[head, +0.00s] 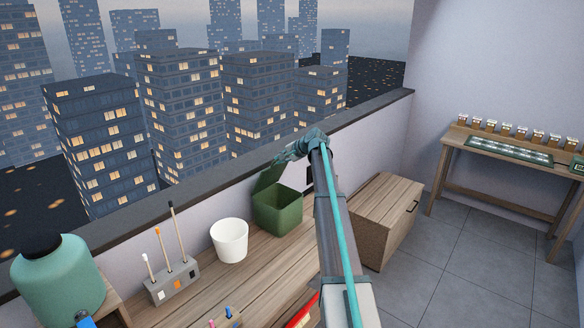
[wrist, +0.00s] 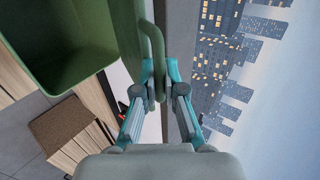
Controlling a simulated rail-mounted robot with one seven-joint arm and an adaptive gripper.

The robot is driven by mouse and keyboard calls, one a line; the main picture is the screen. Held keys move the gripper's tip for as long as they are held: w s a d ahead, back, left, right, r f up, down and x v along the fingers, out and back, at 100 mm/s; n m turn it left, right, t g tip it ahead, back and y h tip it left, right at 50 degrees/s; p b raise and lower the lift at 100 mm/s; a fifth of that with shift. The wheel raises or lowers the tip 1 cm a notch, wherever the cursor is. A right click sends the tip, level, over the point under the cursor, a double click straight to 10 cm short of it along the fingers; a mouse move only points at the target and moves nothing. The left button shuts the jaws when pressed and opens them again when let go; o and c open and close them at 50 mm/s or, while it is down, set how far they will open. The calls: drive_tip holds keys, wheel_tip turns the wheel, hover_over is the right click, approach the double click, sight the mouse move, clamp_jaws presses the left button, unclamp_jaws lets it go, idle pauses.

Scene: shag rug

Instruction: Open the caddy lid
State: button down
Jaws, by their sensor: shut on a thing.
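The green caddy (head: 278,215) stands on the wooden bench against the low wall. Its lid (head: 267,178) is raised, tilted up at the back left, and the caddy's mouth is uncovered. In the wrist view the caddy's open interior (wrist: 60,40) fills the upper left, and the lid (wrist: 128,25) shows nearly edge-on with a looped handle (wrist: 154,40). My gripper (wrist: 160,75) is shut on this handle. In the head view my gripper (head: 287,153) is above the caddy, beside the lid, and my arm partly hides that area.
A white bucket (head: 229,240) stands left of the caddy. Further left are a grey holder (head: 172,283) with upright brushes and a teal jar (head: 60,280). A wooden cabinet (head: 375,220) is to the right. A side table (head: 500,157) carries several small jars.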

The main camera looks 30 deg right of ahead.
drive_tip(key=shift+w+a+r, duration=0.25)
drive_tip(key=shift+w+r, duration=0.05)
drive_tip(key=shift+w, duration=0.35)
drive_tip(key=shift+w+a+r, duration=0.25)
drive_tip(key=shift+w+r, duration=0.05)
drive_tip(key=shift+w, duration=0.35)
drive_tip(key=c, duration=1.2)
unclamp_jaws()
drive_tip(key=shift+s, duration=0.1)
drive_tip(key=shift+c, duration=0.2)
drive_tip(key=v, duration=1.2)
